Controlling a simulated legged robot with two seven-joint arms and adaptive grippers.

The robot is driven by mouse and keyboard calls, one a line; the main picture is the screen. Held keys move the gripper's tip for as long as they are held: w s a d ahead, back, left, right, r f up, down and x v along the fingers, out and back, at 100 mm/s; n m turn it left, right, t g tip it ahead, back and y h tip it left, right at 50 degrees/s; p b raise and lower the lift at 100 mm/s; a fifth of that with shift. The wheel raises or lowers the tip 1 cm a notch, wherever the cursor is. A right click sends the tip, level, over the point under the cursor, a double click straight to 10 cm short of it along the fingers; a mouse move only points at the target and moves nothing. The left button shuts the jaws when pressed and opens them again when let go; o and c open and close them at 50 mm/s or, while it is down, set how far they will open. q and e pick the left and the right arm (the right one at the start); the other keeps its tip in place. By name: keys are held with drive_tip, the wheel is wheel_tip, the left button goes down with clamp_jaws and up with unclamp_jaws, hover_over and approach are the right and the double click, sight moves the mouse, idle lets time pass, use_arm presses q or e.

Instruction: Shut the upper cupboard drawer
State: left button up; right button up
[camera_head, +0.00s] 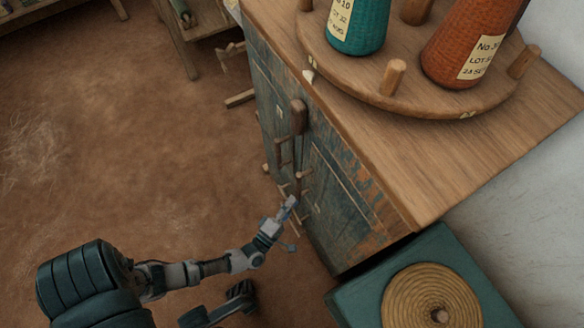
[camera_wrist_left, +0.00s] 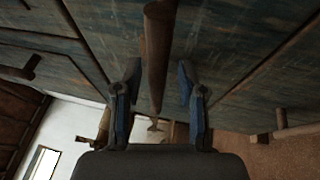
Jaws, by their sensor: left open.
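The cupboard (camera_head: 345,205) has a wooden top and a worn blue-green front with several wooden handles. An upper handle (camera_head: 298,117) stands out from the front. I cannot tell for certain which panel is the upper drawer or how far out it is. My left gripper (camera_head: 290,206) is at the lower part of the front, by the lower handles. In the left wrist view its two fingers (camera_wrist_left: 158,85) are open, with a round wooden bar (camera_wrist_left: 157,50) between them and gaps on both sides. The worn blue-green panel (camera_wrist_left: 225,40) fills the upper part of that view.
A round wooden stand (camera_head: 430,98) with a teal cone (camera_head: 357,25) and an orange cone (camera_head: 468,45) sits on the cupboard top. A green box (camera_head: 350,300) with a coiled disc (camera_head: 415,300) stands at the near end. The brown floor (camera_head: 130,150) is clear at left.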

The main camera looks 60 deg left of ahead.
use_arm(q)
drive_tip(key=v, duration=0.7)
drive_tip(key=shift+d, duration=0.2)
drive_tip(key=shift+s+f, duration=0.15)
